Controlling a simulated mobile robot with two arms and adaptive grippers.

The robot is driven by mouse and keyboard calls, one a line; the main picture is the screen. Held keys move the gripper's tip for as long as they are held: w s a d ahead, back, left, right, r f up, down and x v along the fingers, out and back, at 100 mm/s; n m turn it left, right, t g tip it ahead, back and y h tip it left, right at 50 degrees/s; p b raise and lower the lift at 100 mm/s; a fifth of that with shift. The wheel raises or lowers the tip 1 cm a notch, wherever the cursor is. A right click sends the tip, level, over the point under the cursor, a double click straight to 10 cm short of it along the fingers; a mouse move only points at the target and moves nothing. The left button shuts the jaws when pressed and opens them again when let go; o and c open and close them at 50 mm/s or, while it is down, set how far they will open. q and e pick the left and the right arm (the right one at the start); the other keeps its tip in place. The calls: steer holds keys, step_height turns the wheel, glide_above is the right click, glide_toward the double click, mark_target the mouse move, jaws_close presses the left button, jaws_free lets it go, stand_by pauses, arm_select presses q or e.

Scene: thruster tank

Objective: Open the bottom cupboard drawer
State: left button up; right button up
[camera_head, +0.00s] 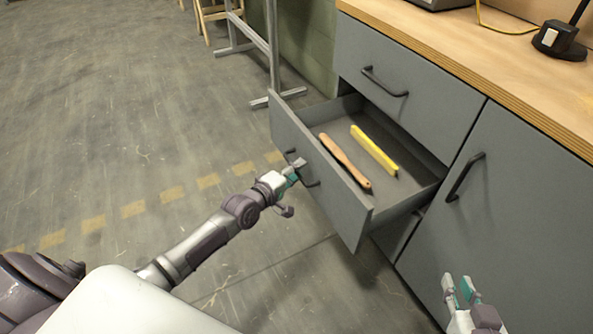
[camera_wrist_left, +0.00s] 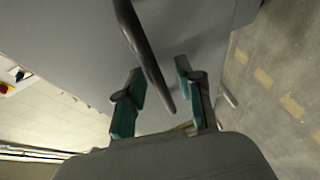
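The grey drawer (camera_head: 320,180) below the top drawer is pulled well out of the cupboard (camera_head: 510,220). Its black bar handle (camera_head: 311,182) is on the front face and also shows in the left wrist view (camera_wrist_left: 146,50). My left gripper (camera_head: 296,167) is at this handle. In the left wrist view its teal-padded fingers (camera_wrist_left: 160,95) stand apart, with the handle bar running between them and a gap visible on each side. My right gripper (camera_head: 460,288) is empty, its fingers apart, in front of the cupboard door. The area below the open drawer is mostly hidden.
A brown-handled tool (camera_head: 345,161) and a yellow bar (camera_head: 374,150) lie in the open drawer. The closed top drawer (camera_head: 405,75) is above it, under the wooden worktop (camera_head: 500,65). A metal stand (camera_head: 272,50) is behind. The floor at left is clear.

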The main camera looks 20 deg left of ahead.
arm_select(q)
steer(key=shift+s, duration=0.1)
steer(key=v, duration=1.2)
